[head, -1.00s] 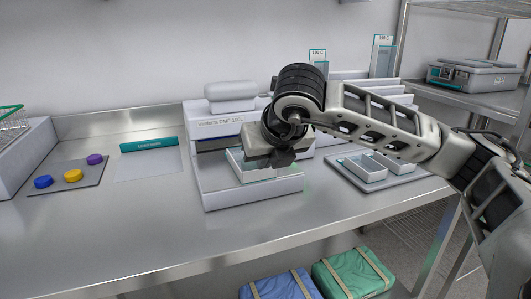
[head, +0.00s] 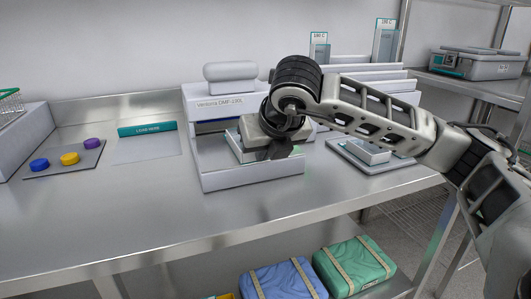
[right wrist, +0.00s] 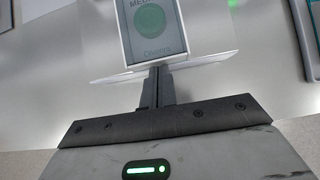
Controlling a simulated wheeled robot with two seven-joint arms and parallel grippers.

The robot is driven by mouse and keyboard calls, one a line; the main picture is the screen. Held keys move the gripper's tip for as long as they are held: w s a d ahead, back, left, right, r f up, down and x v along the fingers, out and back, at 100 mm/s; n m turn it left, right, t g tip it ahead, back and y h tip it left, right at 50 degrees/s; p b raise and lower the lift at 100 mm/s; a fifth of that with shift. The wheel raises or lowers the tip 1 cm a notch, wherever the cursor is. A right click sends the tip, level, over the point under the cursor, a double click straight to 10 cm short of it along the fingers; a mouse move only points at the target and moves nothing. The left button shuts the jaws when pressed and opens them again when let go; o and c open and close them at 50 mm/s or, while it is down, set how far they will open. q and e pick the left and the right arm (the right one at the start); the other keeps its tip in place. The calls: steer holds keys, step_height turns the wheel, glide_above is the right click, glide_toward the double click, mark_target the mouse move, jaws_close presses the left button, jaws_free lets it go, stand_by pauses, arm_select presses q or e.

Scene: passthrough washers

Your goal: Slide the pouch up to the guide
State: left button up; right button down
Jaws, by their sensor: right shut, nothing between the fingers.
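The pouch, a white rectangle with a green disc and printed text (right wrist: 151,20), shows in the right wrist view just beyond my fingertips. In the head view, a pale piece with a teal edge (head: 238,153) lies on the front ledge of the sealer (head: 250,181), partly hidden by my right gripper. My right gripper (head: 281,151) is shut and empty, fingers pointing down at this piece. In the right wrist view its fingertips (right wrist: 157,72) are at the pouch's near edge; I cannot tell whether they touch. I cannot pick out the guide with certainty. My left gripper is not in view.
A teal bar marked LOAD HERE (head: 146,128) and a plate with blue, yellow and purple knobs (head: 62,160) lie to the left. A tray with small white boxes (head: 376,160) is to the right. The steel bench front (head: 140,225) is clear.

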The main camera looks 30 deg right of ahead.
steer(key=shift+w+d, duration=0.2)
steer(key=shift+w, duration=0.8)
steer(key=shift+w+d, duration=0.2)
steer(key=shift+w, duration=0.45)
steer(key=shift+w+d, duration=0.15)
steer(key=shift+w, duration=0.5)
steer(key=shift+p+v, duration=0.4)
steer(key=shift+v, duration=2.1)
steer(key=shift+w, duration=0.1)
